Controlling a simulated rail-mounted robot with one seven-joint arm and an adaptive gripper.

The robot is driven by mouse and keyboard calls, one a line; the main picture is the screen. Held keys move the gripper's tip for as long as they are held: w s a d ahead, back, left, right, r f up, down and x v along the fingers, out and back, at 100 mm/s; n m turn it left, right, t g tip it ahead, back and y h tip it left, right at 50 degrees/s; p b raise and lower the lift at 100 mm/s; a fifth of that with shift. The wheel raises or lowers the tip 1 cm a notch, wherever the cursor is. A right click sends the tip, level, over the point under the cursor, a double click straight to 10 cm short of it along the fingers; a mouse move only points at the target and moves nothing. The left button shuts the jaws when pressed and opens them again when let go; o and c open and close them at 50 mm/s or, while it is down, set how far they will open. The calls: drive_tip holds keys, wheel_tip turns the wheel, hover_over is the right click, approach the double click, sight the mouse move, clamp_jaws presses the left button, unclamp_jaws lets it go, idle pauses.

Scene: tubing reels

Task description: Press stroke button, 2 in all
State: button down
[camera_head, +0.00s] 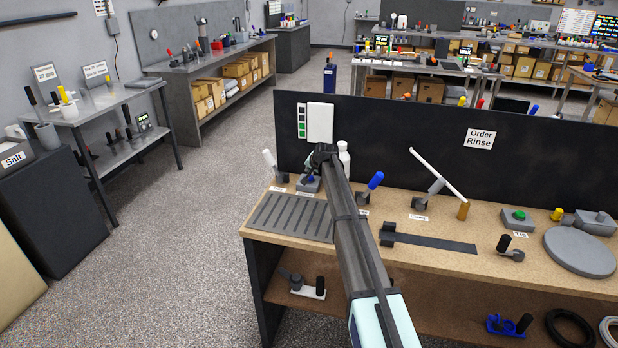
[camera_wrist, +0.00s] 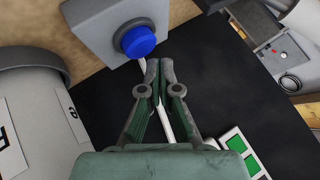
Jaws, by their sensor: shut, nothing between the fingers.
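A blue round button (camera_wrist: 138,41) sits on a grey box (camera_wrist: 98,22) in the wrist view. In the head view the same grey box (camera_head: 307,187) stands at the back left of the workbench, with the button partly hidden by my arm. A small label in front of it is too small to read. My gripper (camera_wrist: 160,72) is shut and empty. Its fingertips show just beside the button in the wrist view, and I cannot tell whether they touch it. In the head view my gripper (camera_head: 320,156) is over the box.
A white-handled lever (camera_head: 270,160) is left of the box and a blue-handled lever (camera_head: 375,181) right of it. A white bottle (camera_head: 344,158) stands close behind my arm. A slotted grey plate (camera_head: 285,220) lies in front. A black panel (camera_head: 400,125) rises behind. A green button (camera_head: 519,214) is farther right.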

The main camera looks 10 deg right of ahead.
sight(310, 177)
drive_tip(key=shift+r+p, duration=0.75)
drive_tip(key=shift+r, duration=1.75)
